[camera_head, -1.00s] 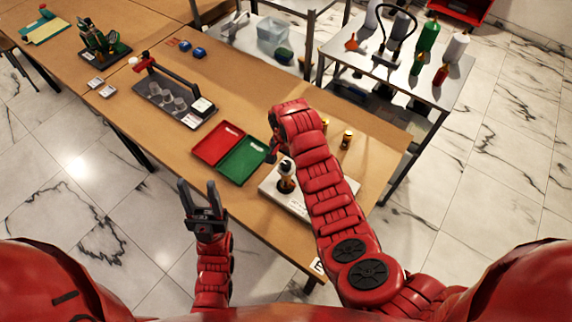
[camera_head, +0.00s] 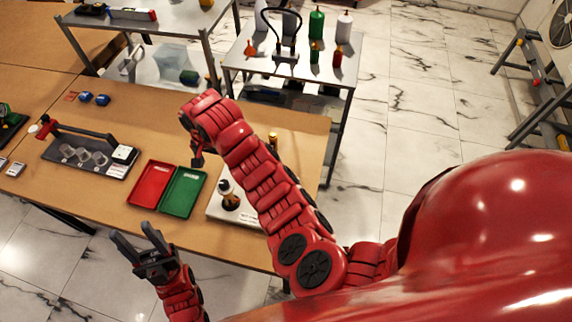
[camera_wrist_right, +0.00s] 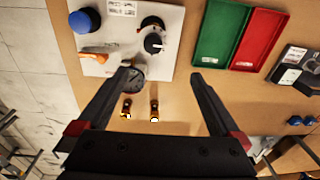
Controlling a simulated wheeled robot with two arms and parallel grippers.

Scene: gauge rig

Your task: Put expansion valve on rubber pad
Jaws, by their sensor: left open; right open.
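Two small brass-and-black fittings stand on the wooden table in the right wrist view, one on the left (camera_wrist_right: 127,107) and one on the right (camera_wrist_right: 154,109). One brass fitting (camera_head: 273,139) shows beside my right arm in the head view. I cannot tell which is the expansion valve. No rubber pad can be told for certain. My right gripper (camera_wrist_right: 160,76) is open and empty above the table, with the fittings showing between its fingers; its jaws are partly hidden in the head view (camera_head: 198,155). My left gripper (camera_head: 134,235) is open and empty at the table's front edge.
A white board (camera_wrist_right: 180,20) carries a black-topped part, a blue knob (camera_wrist_right: 84,20) and an orange piece (camera_wrist_right: 93,54). Red (camera_head: 150,186) and green (camera_head: 182,192) trays lie beside it. A dark rack (camera_head: 92,160) stands left; a bottle-laden side table (camera_head: 300,70) stands behind.

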